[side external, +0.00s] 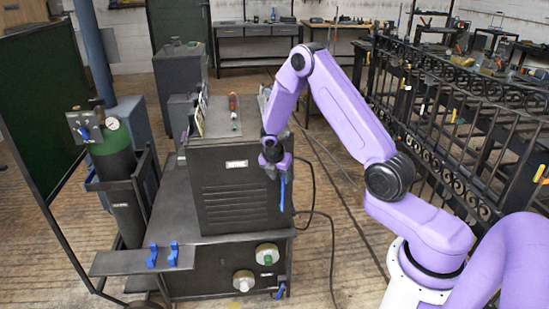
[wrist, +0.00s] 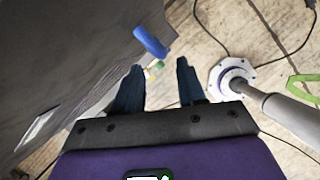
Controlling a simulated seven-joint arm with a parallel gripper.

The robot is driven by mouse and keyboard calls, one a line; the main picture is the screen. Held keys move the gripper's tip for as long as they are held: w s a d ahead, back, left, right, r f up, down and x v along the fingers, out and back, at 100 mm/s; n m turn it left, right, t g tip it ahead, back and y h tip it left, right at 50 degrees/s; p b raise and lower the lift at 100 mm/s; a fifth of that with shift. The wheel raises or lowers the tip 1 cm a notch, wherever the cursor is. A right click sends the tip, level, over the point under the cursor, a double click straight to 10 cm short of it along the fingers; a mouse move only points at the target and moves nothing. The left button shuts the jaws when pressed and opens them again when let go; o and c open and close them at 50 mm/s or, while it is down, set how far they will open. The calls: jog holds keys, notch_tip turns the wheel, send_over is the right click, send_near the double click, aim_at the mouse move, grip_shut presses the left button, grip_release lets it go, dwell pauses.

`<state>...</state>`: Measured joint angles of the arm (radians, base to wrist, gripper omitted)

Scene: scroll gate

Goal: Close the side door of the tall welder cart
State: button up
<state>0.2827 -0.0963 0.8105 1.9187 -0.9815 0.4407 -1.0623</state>
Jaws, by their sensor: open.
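The tall welder cart (side external: 185,205) is a dark grey cabinet left of centre in the side external view. Its louvred side door (side external: 236,200) carries a white label, and a blue upright handle (side external: 283,192) is at its right edge. How far the door stands from the frame is hard to tell. In the wrist view, the dark panel (wrist: 60,55) fills the left and the blue handle (wrist: 150,41) sits ahead of the fingertips, apart from them. My gripper (side external: 272,170) is near the door's upper right corner, above the handle. Its fingers (wrist: 158,75) are open with nothing held.
A gas cylinder (side external: 113,170) and a green screen (side external: 42,110) stand left. A shelf with blue clips (side external: 140,260) juts out low. Black cable (side external: 333,230) lies on the floor right of the cart. An iron gate (side external: 455,140) stands on the right.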

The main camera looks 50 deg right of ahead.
jog(key=w+v, duration=0.1)
jog(key=v, duration=0.9)
jog(key=shift+s+a+r, duration=0.25)
jog(key=shift+s+r, duration=0.15)
jog(key=shift+s, duration=0.1)
jog(key=s+a+r+m+y, duration=0.1)
jog(key=s+a+r+m, duration=0.15)
jog(key=s+a, duration=0.45)
jog(key=s+a+r+m+y, duration=0.15)
jog(key=s+a+r, duration=0.25)
jog(key=a, duration=0.5)
jog(key=s+a+r+m+y, duration=0.1)
jog(key=s+m, duration=0.1)
jog(key=s, duration=0.9)
jog(key=s+a+r+m+y, duration=0.1)
jog(key=s+a, duration=0.1)
jog(key=s, duration=0.8)
jog(key=shift+s+r+m+g, duration=0.2)
jog(key=shift+s+m+g, duration=0.15)
jog(key=shift+m+g, duration=0.05)
